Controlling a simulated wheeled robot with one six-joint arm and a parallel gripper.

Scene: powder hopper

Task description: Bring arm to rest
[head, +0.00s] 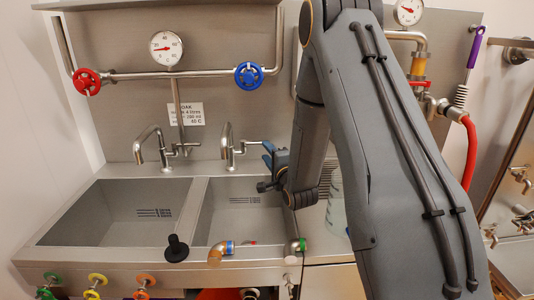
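My arm (375,130) comes in from the lower right, rises past the top edge and folds down over the right part of the sink unit. My gripper (267,168) is at its end, in front of the right tap and over the right basin, pointing left. It is small and partly hidden by my wrist, so I cannot tell whether its fingers are apart. I see nothing held in it.
The sink unit has a left basin (110,213) and a right basin (225,208), both empty. Taps (152,145) stand behind them. A red valve wheel (87,82) and a blue one (249,75) flank a gauge (166,48). A red hose (470,155) hangs at right.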

